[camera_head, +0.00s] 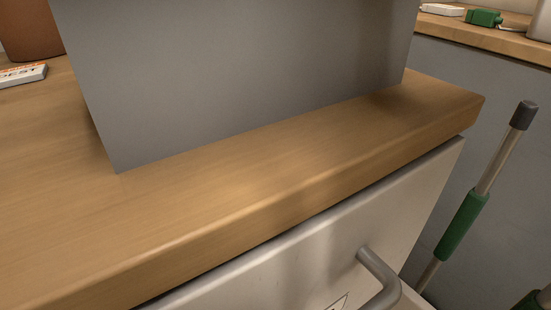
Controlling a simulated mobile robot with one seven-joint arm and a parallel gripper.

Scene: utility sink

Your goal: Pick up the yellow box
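No yellow box shows in the head view. My gripper is not in view either. A large plain grey panel or box side (240,75) stands on the wooden counter (130,225) and fills the upper middle, hiding what lies behind it.
Below the counter edge is a white front with a grey handle (381,278). A pole with a green grip (461,225) leans at the right. A white box with lettering (22,76) and a brown object (30,28) are at left. A green item (484,18) lies on the far counter.

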